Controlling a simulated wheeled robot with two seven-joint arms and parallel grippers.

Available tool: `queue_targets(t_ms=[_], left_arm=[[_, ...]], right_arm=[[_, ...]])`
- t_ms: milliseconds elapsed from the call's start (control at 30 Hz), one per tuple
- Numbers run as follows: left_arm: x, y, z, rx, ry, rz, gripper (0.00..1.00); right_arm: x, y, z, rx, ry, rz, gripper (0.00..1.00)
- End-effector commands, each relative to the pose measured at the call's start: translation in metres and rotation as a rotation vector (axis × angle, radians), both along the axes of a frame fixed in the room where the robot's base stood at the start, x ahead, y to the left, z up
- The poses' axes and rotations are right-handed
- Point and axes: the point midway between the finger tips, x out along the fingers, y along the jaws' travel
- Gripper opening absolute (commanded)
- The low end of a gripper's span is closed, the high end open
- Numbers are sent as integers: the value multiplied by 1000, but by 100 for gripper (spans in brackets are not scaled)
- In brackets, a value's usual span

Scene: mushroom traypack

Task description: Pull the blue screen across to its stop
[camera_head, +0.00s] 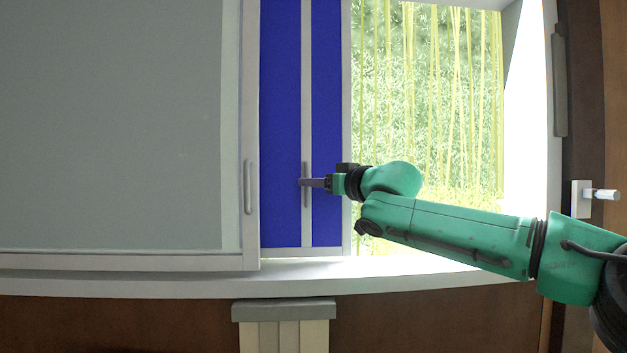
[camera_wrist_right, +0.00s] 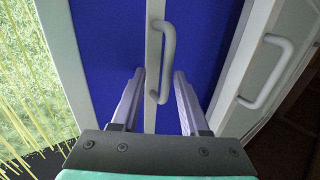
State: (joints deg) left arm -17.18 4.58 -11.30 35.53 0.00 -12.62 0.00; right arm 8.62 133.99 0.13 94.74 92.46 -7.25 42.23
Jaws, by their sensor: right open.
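The blue screen (camera_head: 279,120) stands in the window frame, partly behind the grey pane on the left. A pale vertical bar with a grey handle (camera_head: 305,185) runs down its middle. My right gripper (camera_head: 303,182) reaches in from the right to this bar. In the right wrist view, my right gripper (camera_wrist_right: 160,75) is open, with one finger on each side of the pale bar. The screen's handle (camera_wrist_right: 165,60) lies between or just beyond the fingertips; contact cannot be told. My left gripper is not in view.
The grey sliding pane (camera_head: 120,130) covers the left, with its own handle (camera_head: 248,187) near its edge. Open window with bamboo outside lies to the right. A white sill (camera_head: 400,270) runs below. A door lever (camera_head: 600,194) is at far right.

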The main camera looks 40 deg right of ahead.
Motion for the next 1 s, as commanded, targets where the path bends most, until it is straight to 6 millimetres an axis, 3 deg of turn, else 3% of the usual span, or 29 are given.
queue_targets(t_ms=[100,333,433,467,1000], left_arm=[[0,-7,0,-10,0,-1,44],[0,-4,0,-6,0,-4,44],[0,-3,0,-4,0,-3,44],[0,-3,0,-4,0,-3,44],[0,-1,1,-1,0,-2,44]], right_arm=[[8,1,0,-2,0,1,44],[8,1,0,-1,-1,2,44],[8,1,0,-1,-1,2,6],[8,1,0,-1,0,2,0],[8,0,0,-1,0,1,0]])
